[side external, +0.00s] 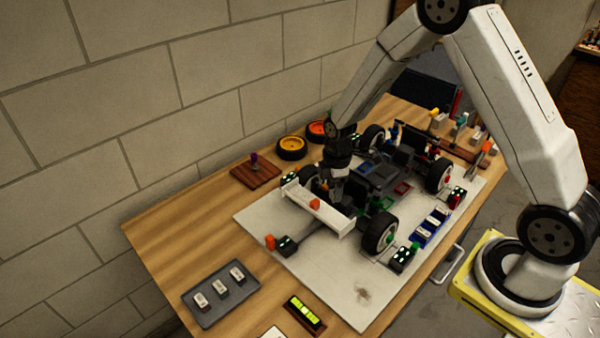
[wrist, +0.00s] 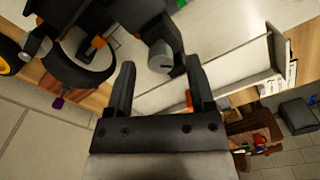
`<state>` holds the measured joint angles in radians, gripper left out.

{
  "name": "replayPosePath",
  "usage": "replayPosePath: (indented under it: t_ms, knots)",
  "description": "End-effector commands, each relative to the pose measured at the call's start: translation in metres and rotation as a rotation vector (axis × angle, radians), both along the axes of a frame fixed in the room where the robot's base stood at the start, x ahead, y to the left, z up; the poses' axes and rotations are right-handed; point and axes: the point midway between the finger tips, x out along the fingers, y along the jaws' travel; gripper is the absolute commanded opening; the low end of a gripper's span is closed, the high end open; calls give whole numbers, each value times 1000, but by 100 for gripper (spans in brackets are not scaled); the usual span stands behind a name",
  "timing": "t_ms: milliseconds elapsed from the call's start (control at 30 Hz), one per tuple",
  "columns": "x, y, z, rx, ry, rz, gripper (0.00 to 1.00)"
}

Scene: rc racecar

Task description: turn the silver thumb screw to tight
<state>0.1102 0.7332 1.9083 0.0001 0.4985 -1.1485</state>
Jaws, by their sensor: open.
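The silver thumb screw (wrist: 160,62) shows in the wrist view as a short, pale round knob on a dark part of the car. My gripper (wrist: 159,70) is open, and its two dark fingers appear on either side of the screw in that view. I cannot tell whether the fingertips reach around it or touch it. In the side view my gripper (side external: 331,192) is low at the front left of the car, just behind the white front wing (side external: 318,208). The screw cannot be made out there.
The car stands on a pale board (side external: 350,291) on the wooden table (side external: 165,237). A black front tyre (wrist: 82,72) is close to my gripper in the wrist view. Blue blocks (side external: 430,226) lie at right.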

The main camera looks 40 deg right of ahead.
Motion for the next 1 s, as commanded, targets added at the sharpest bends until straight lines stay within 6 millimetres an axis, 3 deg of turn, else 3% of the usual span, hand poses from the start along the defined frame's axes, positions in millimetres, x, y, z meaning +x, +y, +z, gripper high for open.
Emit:
replayPosePath:
  t_ms: [600, 1000]
  knots:
    - [0, 0, 63, 0, -1, 0, 69]
    - [0, 0, 69, 1, 1, 0, 69]
